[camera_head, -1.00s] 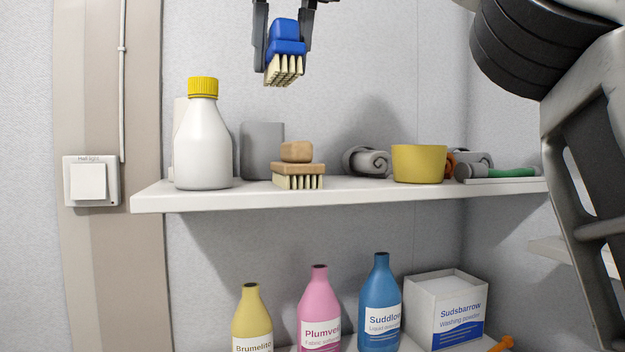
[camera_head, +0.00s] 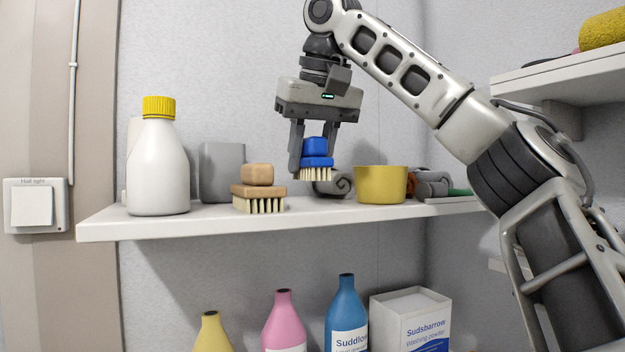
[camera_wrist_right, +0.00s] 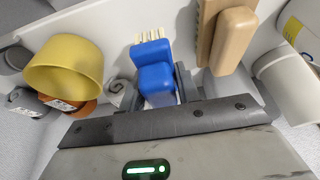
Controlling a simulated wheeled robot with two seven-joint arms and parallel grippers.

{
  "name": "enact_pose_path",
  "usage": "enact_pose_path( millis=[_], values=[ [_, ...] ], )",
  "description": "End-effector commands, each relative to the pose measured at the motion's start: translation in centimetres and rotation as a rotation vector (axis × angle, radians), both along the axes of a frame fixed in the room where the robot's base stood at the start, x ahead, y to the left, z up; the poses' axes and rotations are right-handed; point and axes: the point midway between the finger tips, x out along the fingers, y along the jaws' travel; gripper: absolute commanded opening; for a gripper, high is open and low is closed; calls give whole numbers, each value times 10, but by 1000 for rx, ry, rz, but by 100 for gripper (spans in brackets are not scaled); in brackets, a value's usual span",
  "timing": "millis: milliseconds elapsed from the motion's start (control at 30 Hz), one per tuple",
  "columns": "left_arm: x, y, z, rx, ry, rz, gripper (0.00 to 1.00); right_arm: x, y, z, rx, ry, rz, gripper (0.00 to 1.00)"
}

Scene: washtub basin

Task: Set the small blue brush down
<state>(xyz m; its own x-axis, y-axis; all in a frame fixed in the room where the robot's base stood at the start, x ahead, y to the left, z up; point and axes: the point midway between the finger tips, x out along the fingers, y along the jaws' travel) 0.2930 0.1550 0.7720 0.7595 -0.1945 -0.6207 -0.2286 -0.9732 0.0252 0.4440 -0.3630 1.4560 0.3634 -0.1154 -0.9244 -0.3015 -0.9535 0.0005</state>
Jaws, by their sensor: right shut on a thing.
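The small blue brush (camera_head: 317,147) has a blue body and pale bristles that point down. My right gripper (camera_head: 312,160) is shut on it and holds it upright over the shelf (camera_head: 300,222). The bristle tips look a little above the shelf top, in the gap between a wooden brush and a yellow bowl. In the right wrist view the blue brush (camera_wrist_right: 154,75) sits between the fingers, with its bristles at the far end. My left gripper is not in view.
The wooden brush (camera_head: 258,190) stands left of the blue one, the yellow bowl (camera_head: 381,185) right. A white bottle (camera_head: 158,170) and a grey box (camera_head: 222,172) stand farther left. Several bottles and a powder box (camera_head: 411,318) are below.

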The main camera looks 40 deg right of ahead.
Motion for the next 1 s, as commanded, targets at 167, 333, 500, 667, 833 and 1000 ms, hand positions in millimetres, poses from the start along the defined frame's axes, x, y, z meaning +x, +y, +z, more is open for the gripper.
enact_pose_path(
  millis=[167, 333, 500, 667, 833, 1000],
  values=[
    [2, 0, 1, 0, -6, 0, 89, 1, -6, -22, 0, 3, 2, 4],
    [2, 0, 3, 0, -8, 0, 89, 1, -6, -37, 0, 0, 0, 4],
    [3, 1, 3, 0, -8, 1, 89, 1, -6, -37, 0, -1, -2, 4],
    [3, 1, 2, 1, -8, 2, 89, 1, -6, -39, 0, 0, -1, 4],
    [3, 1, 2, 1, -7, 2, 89, 1, -6, -39, 1, 1, -1, 54],
    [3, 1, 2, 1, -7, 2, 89, 1, -5, -38, 0, 0, -1, 54]
  ],
)
